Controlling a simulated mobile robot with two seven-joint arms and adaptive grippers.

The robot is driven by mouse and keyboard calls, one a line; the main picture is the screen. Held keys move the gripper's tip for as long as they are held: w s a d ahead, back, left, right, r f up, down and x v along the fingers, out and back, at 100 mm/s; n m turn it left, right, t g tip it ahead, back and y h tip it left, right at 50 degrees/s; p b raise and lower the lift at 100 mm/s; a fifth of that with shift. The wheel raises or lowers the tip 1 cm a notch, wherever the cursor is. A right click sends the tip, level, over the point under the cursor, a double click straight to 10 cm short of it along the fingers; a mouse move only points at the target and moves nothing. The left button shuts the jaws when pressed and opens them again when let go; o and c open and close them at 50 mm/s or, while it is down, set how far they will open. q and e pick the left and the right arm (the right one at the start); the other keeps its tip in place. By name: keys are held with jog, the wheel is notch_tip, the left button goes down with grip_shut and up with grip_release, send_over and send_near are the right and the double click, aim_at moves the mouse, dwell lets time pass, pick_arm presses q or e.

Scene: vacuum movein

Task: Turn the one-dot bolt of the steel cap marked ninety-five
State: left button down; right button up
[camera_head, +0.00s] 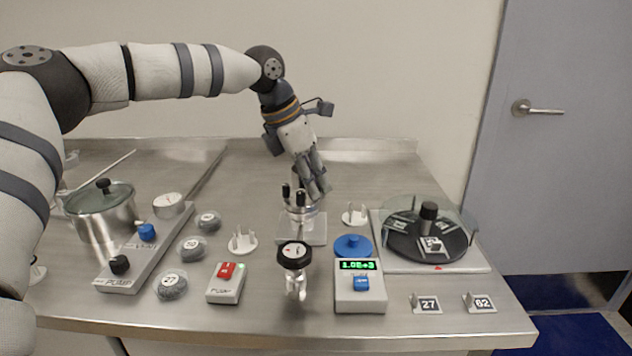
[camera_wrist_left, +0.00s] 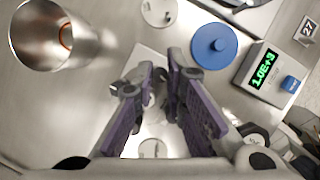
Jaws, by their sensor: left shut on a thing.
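My left gripper (camera_head: 322,190) reaches down from the back over the middle of the bench. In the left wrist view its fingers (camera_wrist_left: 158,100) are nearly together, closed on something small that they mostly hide. Just beside the fingertips in the head view stands a small clear-and-metal fitting (camera_head: 300,215) on a pale square plate (camera_head: 318,238), with black-topped posts (camera_head: 286,191). A hollow steel cup (camera_wrist_left: 40,35) with a reddish ring inside shows in the left wrist view. I cannot read a ninety-five or make out a single dot on any part. My right gripper is not in view.
A blue knob-topped disc (camera_head: 352,247) and a display box (camera_head: 358,290) stand to the right. Left are a lidded pot (camera_head: 102,212), several labelled grey lumps (camera_head: 171,286) and a red-switch box (camera_head: 226,283). A black round-topped piece (camera_head: 294,254) stands in front; a turntable (camera_head: 428,240) is right.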

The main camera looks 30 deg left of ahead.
pick_arm(q)
jog(key=m+h, duration=0.1)
jog(key=m, duration=0.1)
jog(key=shift+f+m+g+b, duration=0.15)
jog(key=shift+m+g+b, duration=0.15)
jog(key=shift+m+b, duration=0.1)
jog(key=shift+m, duration=0.7)
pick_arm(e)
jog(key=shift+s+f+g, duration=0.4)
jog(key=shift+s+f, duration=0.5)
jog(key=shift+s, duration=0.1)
pick_arm(q)
jog(key=shift+a+g, duration=0.1)
jog(key=shift+g, duration=0.2)
jog(key=c, duration=1.9)
grip_release()
jog(key=shift+r, duration=0.2)
jog(key=v, duration=1.2)
jog(key=shift+a+f, duration=0.1)
jog(key=shift+a, duration=0.05)
